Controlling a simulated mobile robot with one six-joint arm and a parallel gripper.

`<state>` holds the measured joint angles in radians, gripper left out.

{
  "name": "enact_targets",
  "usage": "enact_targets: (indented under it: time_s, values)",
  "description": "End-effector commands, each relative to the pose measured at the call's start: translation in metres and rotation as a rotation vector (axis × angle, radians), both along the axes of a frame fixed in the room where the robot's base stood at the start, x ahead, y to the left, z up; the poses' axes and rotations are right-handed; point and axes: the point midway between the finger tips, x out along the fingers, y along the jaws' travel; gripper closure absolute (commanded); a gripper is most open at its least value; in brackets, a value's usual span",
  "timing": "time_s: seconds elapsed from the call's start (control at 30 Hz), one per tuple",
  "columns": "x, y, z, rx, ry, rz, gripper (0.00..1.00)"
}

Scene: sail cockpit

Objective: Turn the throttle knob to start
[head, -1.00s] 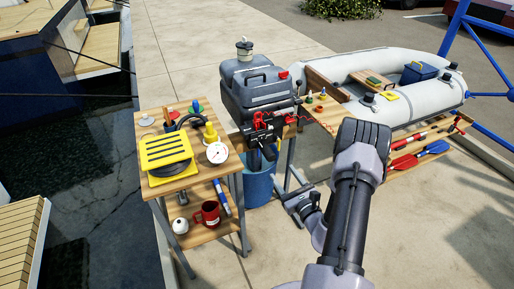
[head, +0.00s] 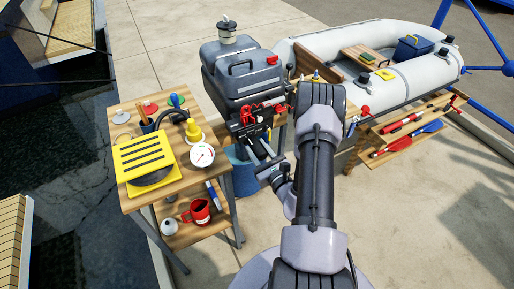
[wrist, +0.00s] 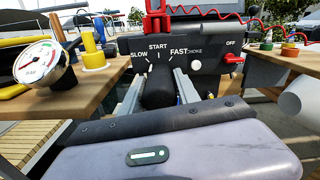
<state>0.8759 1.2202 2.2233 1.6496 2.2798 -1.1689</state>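The black throttle knob (wrist: 158,88) stands out from a dark control panel (wrist: 208,64) in the wrist view. White SLOW, START and FAST labels are arranged above the knob. I cannot make out where the knob points. My gripper (wrist: 158,98) has its two grey fingers apart, one on each side of the knob. A gap seems to show beside the knob, and I cannot see the fingertips touching it. In the head view my gripper (head: 262,152) is at the front of the grey outboard motor (head: 242,75), and the knob is not distinct there.
A red switch (wrist: 233,58) by OFF, a white choke button (wrist: 196,65) and a red coiled cord (wrist: 200,10) are on the panel. A wooden table (head: 128,110) with a gauge (head: 202,155) stands left; a wooden shelf is right. A blue bucket (head: 240,180) is below.

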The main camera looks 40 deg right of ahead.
Motion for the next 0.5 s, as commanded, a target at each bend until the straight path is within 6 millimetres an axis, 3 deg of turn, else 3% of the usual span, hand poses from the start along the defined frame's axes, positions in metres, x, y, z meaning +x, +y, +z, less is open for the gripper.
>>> enact_targets:
  time_s: [0.03, 0.17, 0.5]
  values:
    - [0.0001, 0.0000, 0.0001, 0.000, 0.000, 0.000, 0.74]
    - [0.0001, 0.0001, 0.0001, 0.000, 0.000, 0.001, 0.99]
    - [0.0002, 0.0003, 0.0008, 0.051, -0.012, 0.002, 1.00]
